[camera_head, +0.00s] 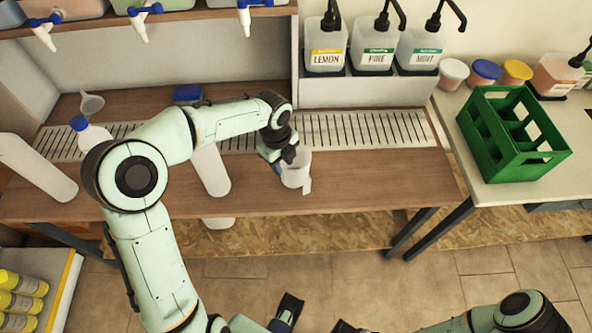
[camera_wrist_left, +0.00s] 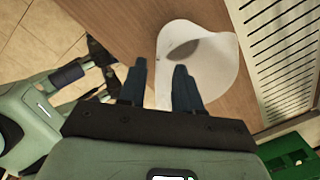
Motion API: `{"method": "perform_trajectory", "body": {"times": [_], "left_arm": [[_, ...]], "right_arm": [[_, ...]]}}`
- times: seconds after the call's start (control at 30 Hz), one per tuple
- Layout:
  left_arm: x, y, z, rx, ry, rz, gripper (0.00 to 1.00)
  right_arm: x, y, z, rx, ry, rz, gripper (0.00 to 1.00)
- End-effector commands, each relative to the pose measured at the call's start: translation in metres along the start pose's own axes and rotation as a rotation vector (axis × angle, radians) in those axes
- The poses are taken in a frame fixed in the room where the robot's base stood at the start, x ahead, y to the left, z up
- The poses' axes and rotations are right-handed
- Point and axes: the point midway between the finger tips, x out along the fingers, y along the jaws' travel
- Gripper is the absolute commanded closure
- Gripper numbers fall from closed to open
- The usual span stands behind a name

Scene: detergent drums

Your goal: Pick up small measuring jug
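The small measuring jug (camera_head: 296,170) is a white, translucent cup near the front edge of the wooden counter, just below the slotted drain strip. In the left wrist view the jug (camera_wrist_left: 212,62) shows from above with its wide mouth. My left gripper (camera_head: 287,158) is at the jug's left side. In the left wrist view its two blue fingers (camera_wrist_left: 160,82) are apart, with a white part of the jug, likely its handle, between them. I cannot see firm contact on both sides. Dark parts at the bottom of the head view seem to belong to my right arm; its fingers are unclear.
The slotted drain strip (camera_head: 360,130) runs behind the jug. Pump bottles (camera_head: 326,48) stand on a raised ledge behind. A green crate (camera_head: 512,135) is on the right table. A blue-capped bottle (camera_head: 88,135) and a small funnel (camera_head: 92,103) are at left. Counter right of the jug is clear.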

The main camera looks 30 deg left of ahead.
Motion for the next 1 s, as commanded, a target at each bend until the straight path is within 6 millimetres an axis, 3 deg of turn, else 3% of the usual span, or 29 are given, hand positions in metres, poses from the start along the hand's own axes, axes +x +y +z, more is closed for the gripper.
{"method": "perform_trajectory", "body": {"times": [0.17,0.5,0.77,0.8,0.9,1.0], "left_arm": [[0.013,0.001,0.000,-0.001,0.002,0.001,0.66],[0.058,0.003,0.001,-0.001,0.003,0.002,0.66],[0.060,0.002,0.001,0.000,0.001,-0.001,0.66],[0.060,0.002,0.001,0.000,0.001,-0.001,0.70],[0.060,0.002,0.001,-0.001,0.001,0.000,1.00],[0.060,0.002,0.001,-0.001,0.001,-0.001,1.00]], "right_arm": [[0.002,0.000,-0.001,-0.001,0.004,-0.001,0.57],[0.009,0.001,-0.006,-0.002,0.018,-0.004,0.57],[0.009,0.001,-0.007,-0.003,0.020,-0.004,0.57],[0.009,0.001,-0.007,-0.003,0.019,-0.004,0.57],[0.009,0.001,-0.006,-0.003,0.019,-0.004,0.57],[0.009,0.001,-0.006,-0.003,0.019,-0.004,0.57]]}}
